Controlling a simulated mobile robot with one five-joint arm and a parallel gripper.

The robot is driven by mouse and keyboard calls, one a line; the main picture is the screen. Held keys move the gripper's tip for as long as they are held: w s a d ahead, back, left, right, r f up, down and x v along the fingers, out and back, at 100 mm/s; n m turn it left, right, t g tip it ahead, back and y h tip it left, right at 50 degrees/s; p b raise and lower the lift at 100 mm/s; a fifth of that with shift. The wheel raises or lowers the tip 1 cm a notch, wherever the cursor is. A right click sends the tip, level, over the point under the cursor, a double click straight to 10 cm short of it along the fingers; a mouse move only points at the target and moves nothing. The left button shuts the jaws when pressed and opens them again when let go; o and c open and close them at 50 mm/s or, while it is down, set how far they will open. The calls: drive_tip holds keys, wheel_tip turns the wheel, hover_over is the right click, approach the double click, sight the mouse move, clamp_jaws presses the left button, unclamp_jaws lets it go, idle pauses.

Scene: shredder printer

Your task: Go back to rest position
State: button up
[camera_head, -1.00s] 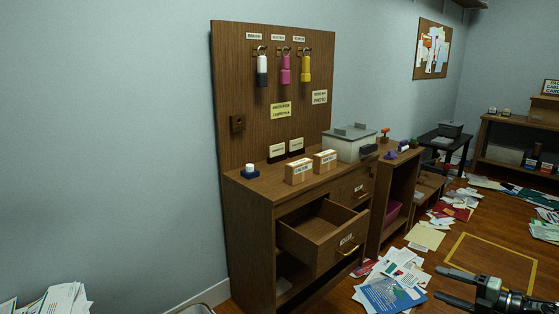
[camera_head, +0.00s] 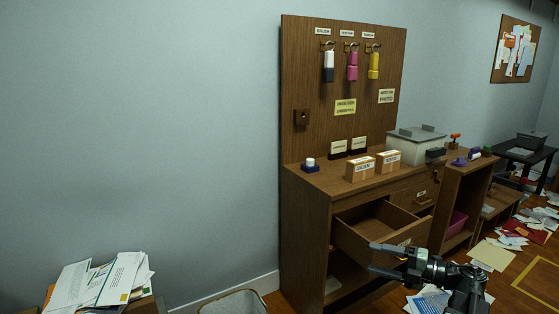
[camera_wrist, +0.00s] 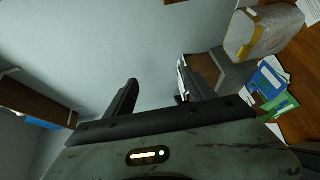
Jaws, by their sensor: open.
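My gripper (camera_head: 372,258) is at the lower right of the head view, in front of the cabinet's open drawer (camera_head: 375,228). Its two fingers point left and are spread with nothing between them. In the wrist view my gripper (camera_wrist: 158,98) shows two dark fingers apart, with the blue-grey wall beyond them. The wooden cabinet (camera_head: 308,225) has a tall back panel with hanging tags. My arm hides part of the drawer front and the lower cabinet.
A box heaped with papers (camera_head: 105,280) stands at the lower left, with a bin (camera_head: 235,302) right of it. Papers litter the floor at right. Two small cartons (camera_head: 360,168) and a grey-lidded container (camera_head: 415,145) stand on the cabinet. The wall at left is bare.

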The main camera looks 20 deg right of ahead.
drive_tip(key=w+a+r+m+t+h+b, duration=0.1)
drive_tip(key=w+a+r+m+t, duration=0.25)
drive_tip(key=w+a, duration=0.65)
drive_tip(key=w+a+r+m+t+h+b, duration=0.1)
drive_tip(key=w+a+r+m+t, duration=0.25)
drive_tip(key=w+a, duration=0.65)
drive_tip(key=w+a+f+m+t+h, duration=0.1)
drive_tip(key=w+a+f+m+h, duration=0.2)
drive_tip(key=w+m+h, duration=0.45)
drive_tip(key=s+a+f+m+g+h, duration=0.1)
drive_tip(key=s+f+m+g+h, duration=0.2)
drive_tip(key=f, duration=0.4)
drive_tip(key=s+a+f+m+g, duration=0.1)
drive_tip(key=s+f+m+g, duration=0.25)
drive_tip(key=f, duration=0.35)
drive_tip(key=s+a+f+m+g+h, duration=0.1)
drive_tip(key=s+f+m+g+h, duration=0.1)
drive_tip(key=f+m+g, duration=0.4)
drive_tip(key=s+a+f+g+y, duration=0.15)
drive_tip(key=s+f+g, duration=0.3)
drive_tip(key=s, duration=0.45)
drive_tip(key=s+a+f+g+y, duration=0.1)
drive_tip(key=s+a+f+g, duration=0.15)
drive_tip(key=s+f, duration=0.45)
wheel_tip(320, 180, up, 40)
drive_tip(key=s+p, duration=0.1)
drive_tip(key=p, duration=3.6)
drive_tip(key=shift+s+r+g, duration=0.15)
drive_tip(key=shift+s+g, duration=0.2)
